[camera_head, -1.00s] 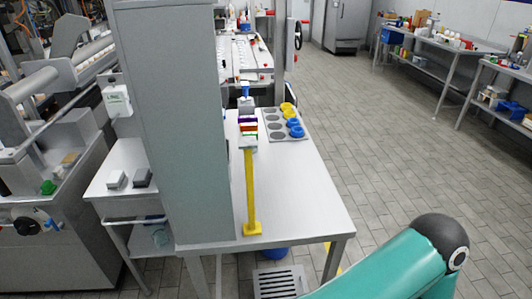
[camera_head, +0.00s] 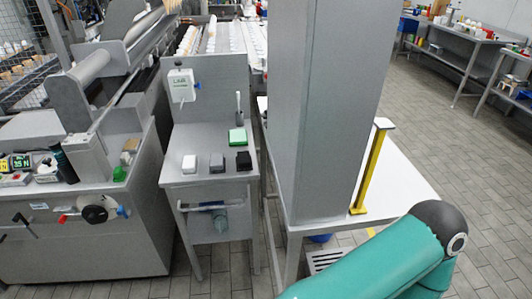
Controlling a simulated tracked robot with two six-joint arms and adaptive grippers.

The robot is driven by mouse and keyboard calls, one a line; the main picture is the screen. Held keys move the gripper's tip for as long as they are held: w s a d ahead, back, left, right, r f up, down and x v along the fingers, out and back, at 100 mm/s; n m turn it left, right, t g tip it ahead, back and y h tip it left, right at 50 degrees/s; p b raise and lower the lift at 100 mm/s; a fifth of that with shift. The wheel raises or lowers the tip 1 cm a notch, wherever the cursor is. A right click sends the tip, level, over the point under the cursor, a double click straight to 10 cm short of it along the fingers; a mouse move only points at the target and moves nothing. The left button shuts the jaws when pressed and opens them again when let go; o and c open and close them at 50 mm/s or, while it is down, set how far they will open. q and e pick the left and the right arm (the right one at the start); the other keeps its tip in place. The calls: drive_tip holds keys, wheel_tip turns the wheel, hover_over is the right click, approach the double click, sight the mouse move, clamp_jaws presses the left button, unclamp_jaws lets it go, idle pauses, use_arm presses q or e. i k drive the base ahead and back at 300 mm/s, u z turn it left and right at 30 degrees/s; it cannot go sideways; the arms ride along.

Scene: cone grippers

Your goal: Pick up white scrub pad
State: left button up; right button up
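A small white block-shaped pad (camera_head: 189,163), which looks like the white scrub pad, lies near the front left of a small steel side table (camera_head: 195,178). A dark grey pad (camera_head: 217,162) and a black pad (camera_head: 243,161) lie in a row to its right. A green pad (camera_head: 237,137) lies behind the black one. Nothing covers the white pad. Neither of my grippers is in view; only a teal link of my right arm shows at the bottom right.
A tall grey column (camera_head: 330,110) stands on the white-topped table (camera_head: 405,187) right of the side table. A steel machine (camera_head: 90,240) fills the left. Tiled floor (camera_head: 480,160) is clear at the right.

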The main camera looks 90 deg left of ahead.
sight(190, 164)
drive_tip(key=k, duration=1.85)
drive_tip(key=z, duration=2.15)
drive_tip(key=i, duration=0.1)
drive_tip(key=u, duration=3.7)
drive_tip(key=i, duration=1)
drive_tip(key=z, duration=0.1)
